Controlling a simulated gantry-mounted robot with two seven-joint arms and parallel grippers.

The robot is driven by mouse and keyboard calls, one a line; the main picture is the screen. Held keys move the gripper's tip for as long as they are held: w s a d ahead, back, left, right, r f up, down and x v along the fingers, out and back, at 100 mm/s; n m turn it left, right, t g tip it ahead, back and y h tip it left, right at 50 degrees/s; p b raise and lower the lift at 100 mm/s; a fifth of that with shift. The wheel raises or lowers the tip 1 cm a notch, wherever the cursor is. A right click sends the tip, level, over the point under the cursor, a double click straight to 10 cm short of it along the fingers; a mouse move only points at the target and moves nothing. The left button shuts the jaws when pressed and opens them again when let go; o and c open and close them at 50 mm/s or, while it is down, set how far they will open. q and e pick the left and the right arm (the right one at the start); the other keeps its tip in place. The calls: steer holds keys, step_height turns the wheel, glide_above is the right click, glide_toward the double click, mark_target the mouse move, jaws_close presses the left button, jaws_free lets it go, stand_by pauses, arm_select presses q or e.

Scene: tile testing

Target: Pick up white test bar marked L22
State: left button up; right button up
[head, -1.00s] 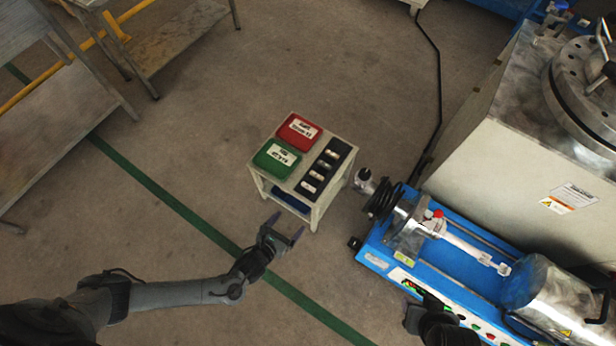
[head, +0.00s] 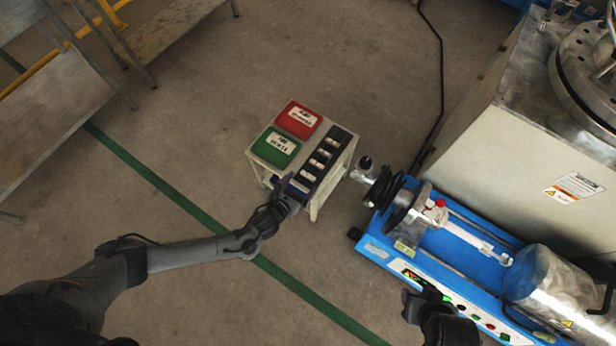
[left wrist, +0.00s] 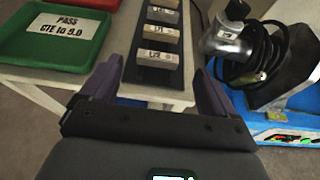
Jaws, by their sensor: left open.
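Several pale, labelled test bars lie in a row in a black rack (head: 335,144) on the right side of a small white table (head: 342,165). In the left wrist view, the nearest bar (left wrist: 158,56) and the one behind it (left wrist: 160,34) lie crosswise in the rack. Their labels are too small to read surely, so I cannot tell which is L22. My left gripper (head: 289,187) is open and empty at the table's front edge. In the left wrist view its purple fingers (left wrist: 158,68) stand apart on either side of the rack's near end. My right gripper (head: 412,305) is dark and partly seen at the bottom.
A green tray (head: 276,148), labelled PASS, and a red tray (head: 299,119) sit left of the rack. A blue testing machine (head: 377,255) with black coiled cable (head: 384,186) stands close on the right. Open floor lies left of the table.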

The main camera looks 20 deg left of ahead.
mark_target(308, 175)
arm_select(q)
steer(key=b+x, duration=0.2)
steer(key=x, duration=0.1)
steer(key=shift+w+a, duration=0.1)
steer(key=shift+w, duration=0.45)
steer(key=shift+s, duration=0.15)
steer(key=c, duration=1.1)
